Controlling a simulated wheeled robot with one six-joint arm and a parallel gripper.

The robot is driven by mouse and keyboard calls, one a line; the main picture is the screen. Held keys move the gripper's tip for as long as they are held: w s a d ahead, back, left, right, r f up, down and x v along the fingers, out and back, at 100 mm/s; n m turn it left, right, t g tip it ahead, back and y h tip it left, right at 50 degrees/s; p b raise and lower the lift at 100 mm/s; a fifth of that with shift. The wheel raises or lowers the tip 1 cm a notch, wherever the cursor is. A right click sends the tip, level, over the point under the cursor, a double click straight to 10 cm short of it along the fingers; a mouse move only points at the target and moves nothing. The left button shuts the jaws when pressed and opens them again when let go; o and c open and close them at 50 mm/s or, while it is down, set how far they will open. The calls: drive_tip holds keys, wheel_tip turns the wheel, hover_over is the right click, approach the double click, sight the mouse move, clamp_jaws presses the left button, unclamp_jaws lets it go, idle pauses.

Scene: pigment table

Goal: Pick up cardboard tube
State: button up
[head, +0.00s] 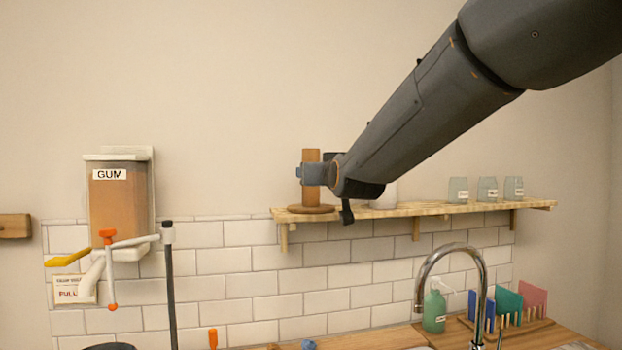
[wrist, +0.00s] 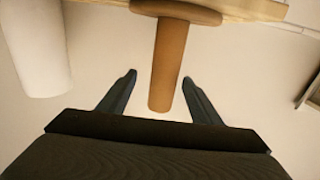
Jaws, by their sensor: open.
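The brown cardboard tube (head: 311,166) stands upright on a round wooden base (head: 312,209) at the left end of the wall shelf. My gripper (head: 311,174) is at the tube's height in the head view, its finger overlapping the tube. In the wrist view the tube (wrist: 168,70) appears between the two open fingers, with visible gaps on both sides. The gripper (wrist: 158,84) is open and not closed on it. The base also shows at the top of the wrist view (wrist: 178,9).
The wooden shelf (head: 440,208) holds a white object (head: 384,194), partly hidden by my arm, and several glass jars (head: 487,189) further right. The white object (wrist: 35,50) is left of the tube in the wrist view. A GUM dispenser (head: 118,205) hangs at left.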

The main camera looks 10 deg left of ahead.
drive_tip(key=shift+w+a, duration=0.3)
drive_tip(key=shift+w, duration=0.25)
drive_tip(key=shift+w+a+p, duration=0.9)
drive_tip(key=shift+w+p, duration=0.1)
drive_tip(key=shift+w, duration=0.05)
drive_tip(key=shift+p+x, duration=1.05)
drive_tip(key=shift+x, duration=0.95)
drive_tip(key=c, duration=1.1)
